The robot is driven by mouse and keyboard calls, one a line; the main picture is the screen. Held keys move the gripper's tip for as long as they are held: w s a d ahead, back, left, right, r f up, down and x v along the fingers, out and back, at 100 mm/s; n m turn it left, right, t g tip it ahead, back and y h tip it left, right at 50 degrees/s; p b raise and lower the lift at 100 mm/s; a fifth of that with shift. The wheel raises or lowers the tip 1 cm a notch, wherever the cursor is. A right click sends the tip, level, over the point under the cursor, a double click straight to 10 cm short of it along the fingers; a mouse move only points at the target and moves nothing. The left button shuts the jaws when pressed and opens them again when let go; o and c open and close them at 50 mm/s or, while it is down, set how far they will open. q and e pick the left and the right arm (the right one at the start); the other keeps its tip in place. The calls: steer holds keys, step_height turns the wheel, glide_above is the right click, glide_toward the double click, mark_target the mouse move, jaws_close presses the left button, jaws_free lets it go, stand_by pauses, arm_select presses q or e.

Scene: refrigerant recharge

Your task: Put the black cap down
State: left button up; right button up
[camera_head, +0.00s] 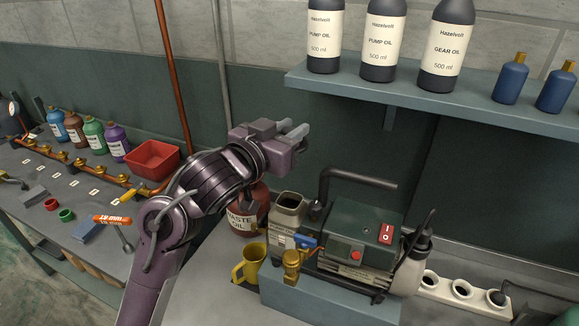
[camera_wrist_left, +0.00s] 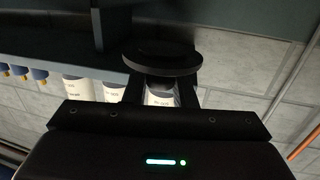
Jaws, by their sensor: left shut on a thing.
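The black cap (camera_wrist_left: 162,57) is a round, dark disc with a narrower stem. In the left wrist view it sits between the fingertips of my left gripper (camera_wrist_left: 160,88), which is shut on it. In the head view my left gripper (camera_head: 298,132) is raised above and behind the green pump (camera_head: 355,230), in front of the dark wall panel. The cap cannot be made out there. My right gripper is not in view.
A shelf (camera_head: 430,98) with oil bottles (camera_head: 382,40) and blue bottles (camera_head: 511,80) is at upper right. A waste oil container (camera_head: 244,212) and yellow jug (camera_head: 249,264) stand left of the pump. A red bin (camera_head: 152,160) is on the left bench.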

mark_target(289, 130)
arm_select(q)
step_height(289, 130, up, 5)
steer(key=shift+r, duration=0.1)
steer(key=f, duration=0.2)
steer(key=a+f, duration=0.1)
steer(key=f, duration=0.1)
steer(key=f+b, duration=0.1)
steer(key=f, duration=0.1)
steer(key=shift+s+a+f, duration=0.2)
steer(key=shift+s+a, duration=0.05)
steer(key=shift+a, duration=0.05)
steer(key=s+a+f+n+t+y+b, duration=0.1)
steer(key=s+a+f+n+y+b, duration=0.1)
steer(key=s+a+f+y, duration=0.3)
steer(key=s+a+f+n+t+y+b, duration=0.2)
steer(key=s+a+f+n+y, duration=0.2)
steer(key=a+f, duration=0.8)
step_height(289, 130, down, 6)
steer(key=shift+s+f+n+y, duration=0.1)
steer(key=shift+s+n+y, duration=0.3)
steer(key=shift+s, duration=0.4)
